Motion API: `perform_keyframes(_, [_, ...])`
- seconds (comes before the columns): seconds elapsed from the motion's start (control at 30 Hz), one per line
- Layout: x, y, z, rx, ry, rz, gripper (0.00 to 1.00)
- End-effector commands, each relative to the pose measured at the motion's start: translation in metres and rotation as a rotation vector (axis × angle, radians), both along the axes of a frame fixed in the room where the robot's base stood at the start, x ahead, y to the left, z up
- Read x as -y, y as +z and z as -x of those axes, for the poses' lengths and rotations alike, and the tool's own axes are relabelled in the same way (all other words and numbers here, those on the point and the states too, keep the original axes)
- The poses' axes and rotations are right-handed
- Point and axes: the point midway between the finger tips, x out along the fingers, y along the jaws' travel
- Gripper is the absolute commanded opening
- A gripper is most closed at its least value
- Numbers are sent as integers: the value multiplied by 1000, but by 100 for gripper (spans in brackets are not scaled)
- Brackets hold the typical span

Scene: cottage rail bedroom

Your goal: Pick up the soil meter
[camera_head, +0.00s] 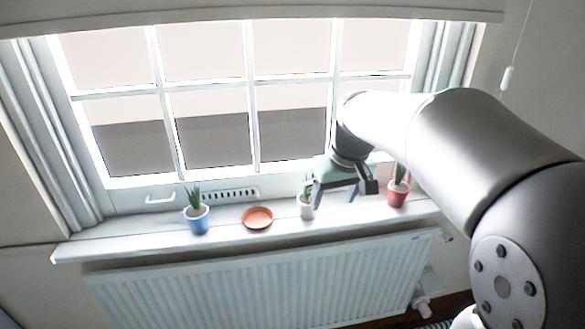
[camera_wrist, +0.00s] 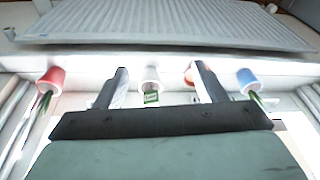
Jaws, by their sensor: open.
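A white pot (camera_head: 306,208) stands on the windowsill with something green rising from it, partly behind my gripper. In the wrist view the white pot (camera_wrist: 151,78) shows between my fingers, with a small green rectangular piece (camera_wrist: 151,97) at its mouth. This piece may be the soil meter, but it is too small to be sure. My gripper (camera_head: 335,197) is open and empty, its fingers pointing down over the sill, close to the white pot. In the wrist view the fingers (camera_wrist: 161,70) are spread on either side of that pot, with no visible contact.
A blue pot (camera_head: 198,220) and a terracotta saucer (camera_head: 257,217) stand left of the white pot; a red pot (camera_head: 398,193) stands right. The window (camera_head: 250,100) is behind the narrow sill (camera_head: 120,243). A radiator (camera_head: 260,285) hangs below.

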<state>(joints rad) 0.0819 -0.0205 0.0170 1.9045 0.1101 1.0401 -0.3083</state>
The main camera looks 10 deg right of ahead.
Motion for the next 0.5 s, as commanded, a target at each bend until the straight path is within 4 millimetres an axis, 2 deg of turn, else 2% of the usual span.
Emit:
perform_keyframes(0.03, [5, 5, -34, 27, 27, -5, 64])
perform_keyframes(0.1, [11, 18, -71, 67, 70, -10, 64])
perform_keyframes(0.2, [19, 30, -110, 113, 119, -12, 64])
perform_keyframes(0.3, [23, 39, -133, 144, 151, -11, 64])
perform_keyframes(0.37, [25, 41, -140, 154, 162, -10, 64])
perform_keyframes(0.5, [24, 31, -148, 157, 169, -11, 64])
